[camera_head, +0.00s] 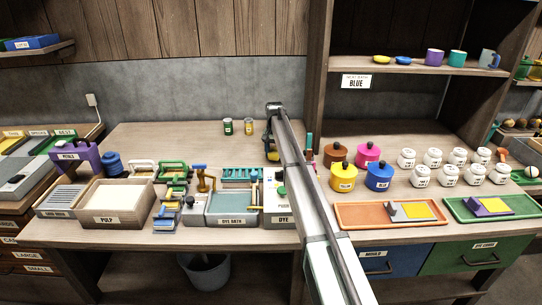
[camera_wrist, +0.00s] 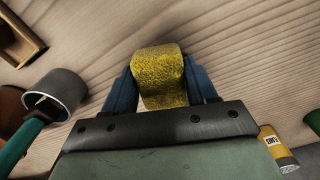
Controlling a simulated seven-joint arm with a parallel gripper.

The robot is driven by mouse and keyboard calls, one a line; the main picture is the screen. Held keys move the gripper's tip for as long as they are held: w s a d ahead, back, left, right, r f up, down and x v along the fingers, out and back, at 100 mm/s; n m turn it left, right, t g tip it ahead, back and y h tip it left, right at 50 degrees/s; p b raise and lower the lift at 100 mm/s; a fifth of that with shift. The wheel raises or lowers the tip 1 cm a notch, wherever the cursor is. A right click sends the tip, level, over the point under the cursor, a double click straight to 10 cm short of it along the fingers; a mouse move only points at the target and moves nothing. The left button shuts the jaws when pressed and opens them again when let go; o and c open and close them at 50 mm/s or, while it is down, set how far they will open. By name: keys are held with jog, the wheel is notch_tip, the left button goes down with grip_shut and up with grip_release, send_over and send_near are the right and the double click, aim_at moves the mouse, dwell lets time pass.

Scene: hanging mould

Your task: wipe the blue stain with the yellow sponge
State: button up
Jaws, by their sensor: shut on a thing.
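The yellow sponge (camera_wrist: 160,75) is held between the two blue fingers of my gripper (camera_wrist: 159,92) in the wrist view. It looks curved or squeezed, and pale wooden surface shows around it. In the head view my gripper (camera_head: 272,152) is over the back middle of the workbench, largely hidden by my arm. I see no blue stain in either view; my arm and the sponge cover part of the bench. Whether the sponge touches the wood I cannot tell.
Two small cans (camera_head: 238,126) stand left of my gripper; one can (camera_wrist: 277,146) shows at the wrist view's right. Coloured pots (camera_head: 342,178) stand right of my arm. The back left bench is clear.

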jog(key=shift+r, duration=3.25)
